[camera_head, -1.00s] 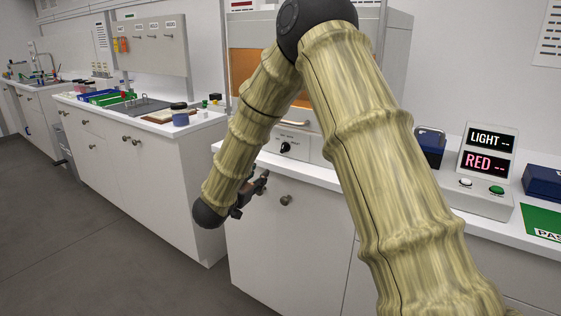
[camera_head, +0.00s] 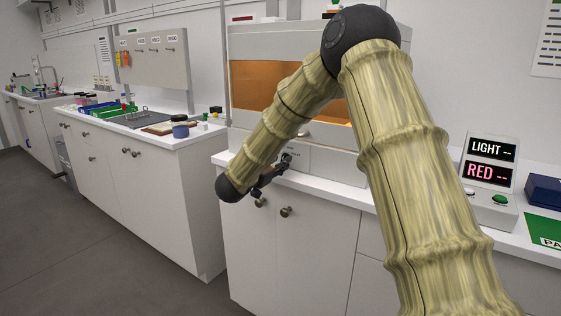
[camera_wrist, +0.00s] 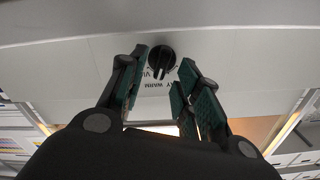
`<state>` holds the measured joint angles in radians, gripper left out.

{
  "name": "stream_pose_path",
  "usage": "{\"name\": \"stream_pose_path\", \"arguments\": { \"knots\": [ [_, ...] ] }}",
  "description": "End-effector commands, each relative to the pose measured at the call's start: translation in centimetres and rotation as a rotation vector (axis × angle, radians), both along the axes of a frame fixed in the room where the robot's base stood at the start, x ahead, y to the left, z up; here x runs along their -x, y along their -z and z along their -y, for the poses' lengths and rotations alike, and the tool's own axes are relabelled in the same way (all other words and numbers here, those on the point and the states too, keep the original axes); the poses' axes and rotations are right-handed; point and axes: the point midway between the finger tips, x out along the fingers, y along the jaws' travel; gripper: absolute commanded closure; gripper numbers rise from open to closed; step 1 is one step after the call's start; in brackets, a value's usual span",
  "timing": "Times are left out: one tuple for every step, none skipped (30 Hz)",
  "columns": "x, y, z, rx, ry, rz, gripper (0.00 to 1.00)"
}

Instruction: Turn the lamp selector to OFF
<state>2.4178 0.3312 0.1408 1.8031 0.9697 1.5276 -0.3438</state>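The lamp selector (camera_wrist: 162,60) is a round black knob on the pale front panel of the cabinet with the orange window. In the wrist view it lies just beyond my fingertips, between them.
The cabinet's orange window (camera_head: 258,86) is above the panel. Below is the white worktop edge (camera_head: 325,186) with round drawer knobs (camera_head: 286,211). At right stands a display box (camera_head: 490,160) reading "LIGHT --" and "RED --", near a dark blue box (camera_head: 543,189).

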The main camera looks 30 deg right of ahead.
Motion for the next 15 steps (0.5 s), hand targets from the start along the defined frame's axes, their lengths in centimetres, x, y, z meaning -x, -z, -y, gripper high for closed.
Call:
{"name": "stream_pose_path", "arguments": {
  "knots": [
    [-0.15, 0.03, 0.49, 0.0, 0.002, 0.0, 0.67],
    [-0.22, 0.02, 0.7, 0.0, 0.002, 0.0, 0.67],
    [-0.3, 0.03, 0.93, 0.0, 0.002, 0.0, 0.67],
    [-0.35, 0.04, 1.06, -0.001, 0.002, 0.0, 0.67],
    [-0.39, 0.04, 1.16, 0.0, 0.002, -0.001, 0.67],
    [-0.43, 0.04, 1.25, 0.0, 0.002, -0.001, 0.67],
    [-0.46, 0.04, 1.29, 0.0, 0.001, -0.001, 0.67],
    [-0.48, 0.03, 1.32, 0.0, 0.001, -0.001, 0.67],
    [-0.48, 0.03, 1.34, 0.0, 0.001, -0.001, 0.67],
    [-0.49, 0.03, 1.33, 0.0, 0.001, -0.001, 0.67],
    [-0.5, 0.03, 1.33, 0.0, 0.001, -0.001, 0.67],
    [-0.51, 0.02, 1.32, 0.0, 0.001, -0.001, 0.67],
    [-0.5, 0.02, 1.31, 0.0, 0.0, -0.001, 0.67],
    [-0.51, 0.03, 1.29, 0.0, 0.0, -0.001, 0.67],
    [-0.51, 0.02, 1.29, 0.0, 0.0, -0.001, 0.69]
  ]
}}
